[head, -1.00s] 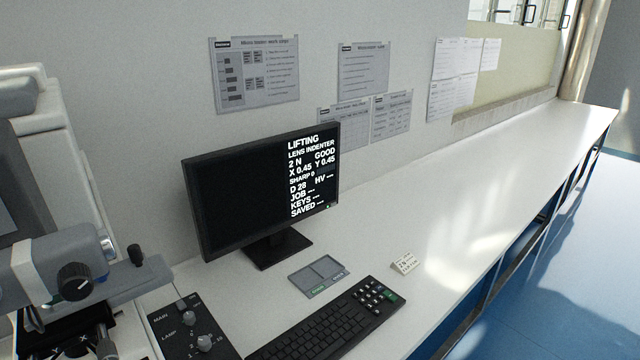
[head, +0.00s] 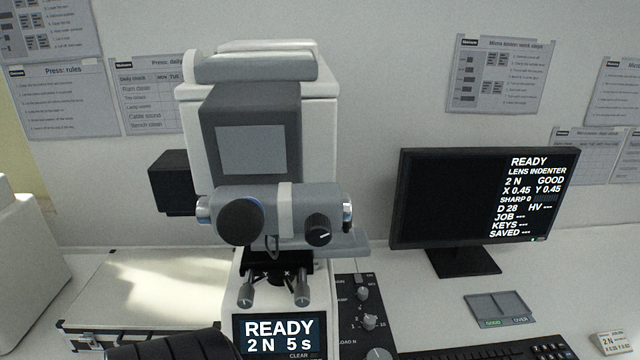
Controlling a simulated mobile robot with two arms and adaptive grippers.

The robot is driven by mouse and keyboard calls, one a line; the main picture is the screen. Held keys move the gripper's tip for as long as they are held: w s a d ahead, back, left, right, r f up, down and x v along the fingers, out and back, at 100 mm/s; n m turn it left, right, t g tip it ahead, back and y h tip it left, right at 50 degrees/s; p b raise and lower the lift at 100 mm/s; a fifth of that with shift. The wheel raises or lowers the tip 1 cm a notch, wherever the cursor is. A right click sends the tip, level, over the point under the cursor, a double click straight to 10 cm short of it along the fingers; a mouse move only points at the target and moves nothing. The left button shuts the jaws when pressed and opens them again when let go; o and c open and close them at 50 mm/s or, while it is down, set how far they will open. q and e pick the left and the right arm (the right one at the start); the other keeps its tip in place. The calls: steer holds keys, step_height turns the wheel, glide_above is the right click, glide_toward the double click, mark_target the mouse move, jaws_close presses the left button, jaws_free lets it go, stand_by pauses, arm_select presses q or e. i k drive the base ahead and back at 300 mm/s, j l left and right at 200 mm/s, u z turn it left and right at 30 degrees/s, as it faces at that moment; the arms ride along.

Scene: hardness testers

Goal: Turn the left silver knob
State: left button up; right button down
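The micro hardness tester (head: 253,120) stands in the middle of the head view. Two small silver knobs hang below its head, at the stage: the left silver knob (head: 246,296) and the right silver knob (head: 301,293). Both look upright and nothing touches them. The tester's front display (head: 279,337) reads READY, 2 N 5 s. No fingertips of either gripper show. A black ribbed part, which looks like part of my arm, enters at the bottom edge, left of the display and below the left silver knob.
A dark panel (head: 345,313) with several silver dials stands right of the tester. The monitor (head: 450,200) reads READY. A keyboard (head: 500,354) and a grey two-part tray (head: 500,308) lie before it. A flat white case (head: 150,290) lies left of the tester.

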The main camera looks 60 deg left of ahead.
mark_target(245, 300)
steer(key=u, duration=1.3)
